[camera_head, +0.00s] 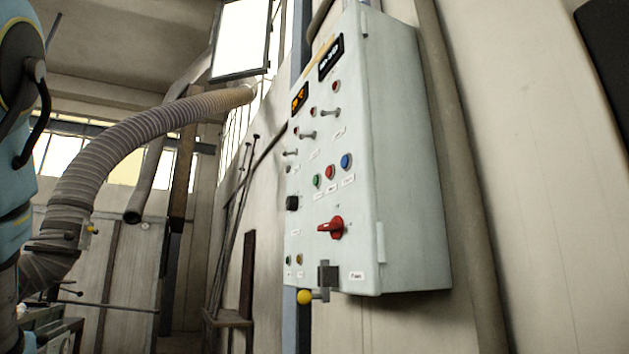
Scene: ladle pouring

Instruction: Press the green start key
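A pale grey control box (415,190) hangs on the wall right of centre, seen at a slant from below. The green start key (316,181) is a small round button near the middle of its front face. A red button (330,171) and a blue button (346,161) sit to its right in the same slanting row, with small white labels below them. The label text is too small to read. Nothing covers the green key. My gripper is not in view.
A red rotary switch (331,227) and a black knob (292,203) sit below the buttons; toggle levers sit above. A yellow-ended lever (305,297) juts out at the box's bottom. A ribbed hose (140,135) curves across the left.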

